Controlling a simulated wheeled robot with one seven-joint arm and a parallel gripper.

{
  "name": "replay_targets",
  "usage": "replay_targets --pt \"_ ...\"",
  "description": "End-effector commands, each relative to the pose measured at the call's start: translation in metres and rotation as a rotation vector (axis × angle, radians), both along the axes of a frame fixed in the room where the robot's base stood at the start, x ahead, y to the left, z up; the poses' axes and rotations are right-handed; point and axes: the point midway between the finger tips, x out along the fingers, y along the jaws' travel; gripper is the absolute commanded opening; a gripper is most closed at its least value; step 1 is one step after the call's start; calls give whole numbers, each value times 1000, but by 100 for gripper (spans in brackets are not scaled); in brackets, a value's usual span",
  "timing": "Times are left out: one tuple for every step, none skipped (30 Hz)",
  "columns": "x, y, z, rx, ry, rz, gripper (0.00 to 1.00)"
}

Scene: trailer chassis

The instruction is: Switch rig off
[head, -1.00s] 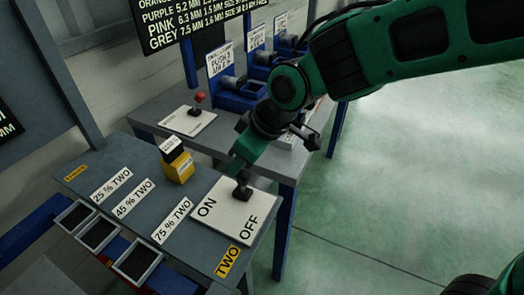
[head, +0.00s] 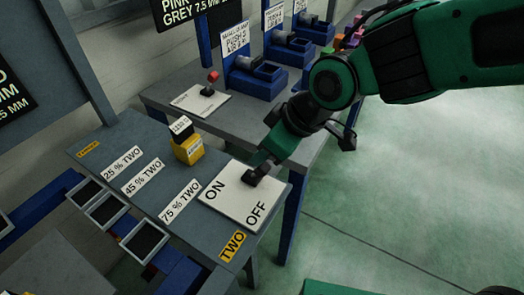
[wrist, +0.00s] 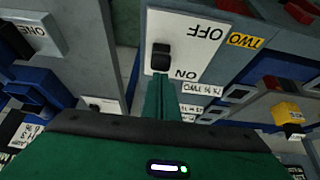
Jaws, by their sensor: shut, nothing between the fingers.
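A white plate (head: 228,205) marked ON and OFF lies on the near grey panel. A small black switch (head: 249,180) stands on it between the two words. My gripper (head: 263,162) is shut and empty, its green fingers pointing down at the switch from the far side. Its tips look at or very near the switch; I cannot tell whether they touch. In the wrist view the black switch (wrist: 161,54) is just beyond the tips of my gripper (wrist: 161,82), with ON nearer to me and OFF farther.
A yellow-and-black block (head: 188,149) stands left of the plate. Framed openings (head: 142,239) line the panel's front edge. A second table behind holds a red-knobbed lever (head: 208,87) and blue fixtures (head: 256,78). Open green floor (head: 400,190) lies to the right.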

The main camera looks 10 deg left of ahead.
Motion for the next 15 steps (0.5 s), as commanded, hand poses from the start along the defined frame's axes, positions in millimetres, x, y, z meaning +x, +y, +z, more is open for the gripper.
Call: replay_targets --pt "1 -12 -9 -30 14 -16 0" --pt "1 -13 -9 -30 14 -17 0" --pt "1 -13 -9 -30 13 -17 0" --pt "1 -13 -9 -30 14 -18 0" --pt "1 -13 -9 -30 14 -18 0" --pt "2 -13 -9 -30 14 -18 0" --pt "2 -13 -9 -30 14 -19 0" --pt "2 -13 -9 -30 14 -19 0" --pt "2 -13 -9 -30 14 -20 0" --pt "2 -13 -9 -30 14 -20 0" --pt "2 -13 -9 -30 14 -20 0" --pt "3 -12 -8 -29 14 -20 0" --pt "3 -10 -7 -28 13 -20 0" --pt "4 -8 -6 -28 13 -20 0" --pt "4 -5 -4 -26 13 -18 0"
